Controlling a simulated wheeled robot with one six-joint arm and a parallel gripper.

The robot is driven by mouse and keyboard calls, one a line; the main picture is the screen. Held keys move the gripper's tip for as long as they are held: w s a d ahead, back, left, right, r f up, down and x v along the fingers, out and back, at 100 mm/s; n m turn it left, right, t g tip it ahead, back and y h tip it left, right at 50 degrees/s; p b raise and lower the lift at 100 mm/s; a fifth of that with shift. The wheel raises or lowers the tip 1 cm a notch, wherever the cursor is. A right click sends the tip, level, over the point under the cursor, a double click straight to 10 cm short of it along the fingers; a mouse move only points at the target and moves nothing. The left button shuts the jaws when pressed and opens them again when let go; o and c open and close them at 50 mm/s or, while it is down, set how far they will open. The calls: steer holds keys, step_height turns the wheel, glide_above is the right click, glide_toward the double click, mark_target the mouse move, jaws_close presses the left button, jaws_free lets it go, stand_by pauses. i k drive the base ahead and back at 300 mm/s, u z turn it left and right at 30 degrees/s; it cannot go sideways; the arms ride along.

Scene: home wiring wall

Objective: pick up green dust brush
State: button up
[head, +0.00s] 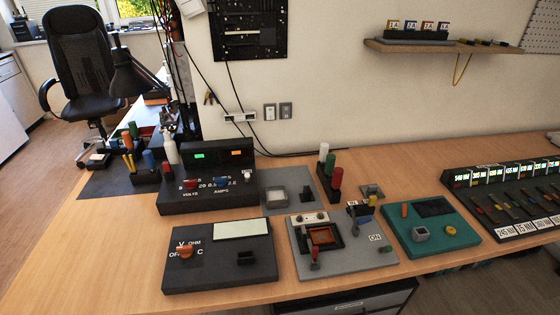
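I see no thing that is clearly a green dust brush. A small green upright handle (133,130) stands in a dark holder at the left of the bench, next to an orange one (127,136); it is too small to tell what it is. A green upright cylinder (330,163) stands between a white one and a red one behind the grey board. My gripper is not in view.
On the wooden bench (120,245) stand a black power supply (206,205), a black meter box (220,276), a grey board (350,262) and a teal board (437,243). A black rack (500,222) is at right. A black desk lamp (130,77) rises at left.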

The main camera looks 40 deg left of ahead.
mark_target(331, 159)
steer(key=u, duration=1)
steer(key=i, duration=0.85)
steer(key=u, duration=0.8)
